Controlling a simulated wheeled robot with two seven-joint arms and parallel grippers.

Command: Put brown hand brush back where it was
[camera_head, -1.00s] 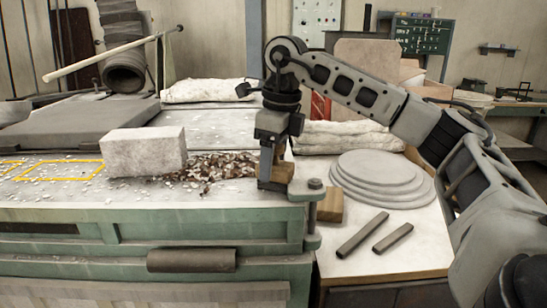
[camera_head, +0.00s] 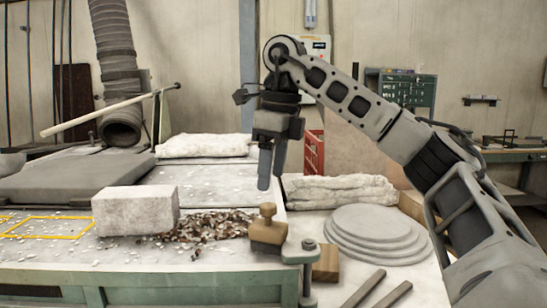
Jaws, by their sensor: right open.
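The brown hand brush (camera_head: 268,232) stands at the right end of the workbench, its small knob handle on top. It sits beside the pile of brown and white chips (camera_head: 215,226), close to the bench's right edge. My right gripper (camera_head: 270,182) hangs pointing down above the brush, with a clear gap between its fingertips and the knob. Its fingers are open and empty. My left gripper is not in view.
A pale stone block (camera_head: 136,211) stands left of the chips. A clamp post (camera_head: 309,265) and a wooden block (camera_head: 326,263) are right of the brush. Stacked grey discs (camera_head: 375,236) and two dark bars (camera_head: 362,290) lie on the right table.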

